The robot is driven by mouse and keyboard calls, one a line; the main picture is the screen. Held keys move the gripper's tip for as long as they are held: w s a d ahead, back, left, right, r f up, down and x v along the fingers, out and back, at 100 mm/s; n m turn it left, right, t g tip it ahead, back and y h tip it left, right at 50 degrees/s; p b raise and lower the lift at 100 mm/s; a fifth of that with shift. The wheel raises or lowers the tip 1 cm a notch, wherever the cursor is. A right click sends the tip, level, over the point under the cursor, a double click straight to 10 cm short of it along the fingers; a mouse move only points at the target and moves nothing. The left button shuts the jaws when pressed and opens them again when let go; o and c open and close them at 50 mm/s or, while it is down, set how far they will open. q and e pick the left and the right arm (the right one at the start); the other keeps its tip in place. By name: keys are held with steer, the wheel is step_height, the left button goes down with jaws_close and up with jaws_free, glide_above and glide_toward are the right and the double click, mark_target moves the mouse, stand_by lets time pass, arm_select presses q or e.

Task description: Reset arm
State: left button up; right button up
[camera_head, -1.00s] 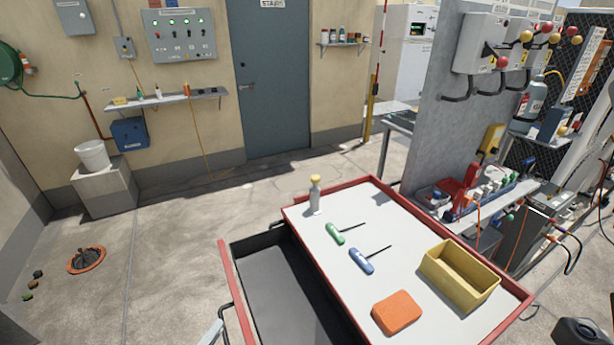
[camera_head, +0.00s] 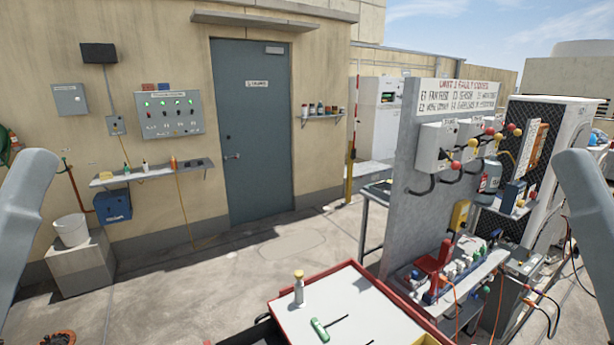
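Grey links of my two arms show at the left and right edges of the head view, both raised. Neither gripper is in the picture, so what they hold is hidden. Below them is a red-rimmed cart with a white top (camera_head: 352,297). On it stand a small bottle with a yellow cap (camera_head: 299,289) and a green-handled tool (camera_head: 320,330) lying flat. The rest of the cart top is cut off by the lower edge.
A grey panel (camera_head: 395,190) with switch boxes (camera_head: 437,147) stands right of the cart, with a cluttered shelf (camera_head: 470,278) at its foot. A blue door (camera_head: 250,130), wall shelf (camera_head: 150,172) and white bucket (camera_head: 71,230) are at the back left. Open floor lies between.

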arm_select(q)
step_height(320, 180, up, 29)
steer(key=p, duration=2.6)
steer(key=shift+r, duration=0.15)
arm_select(e)
step_height(320, 180, up, 29)
steer(key=shift+r, duration=0.15)
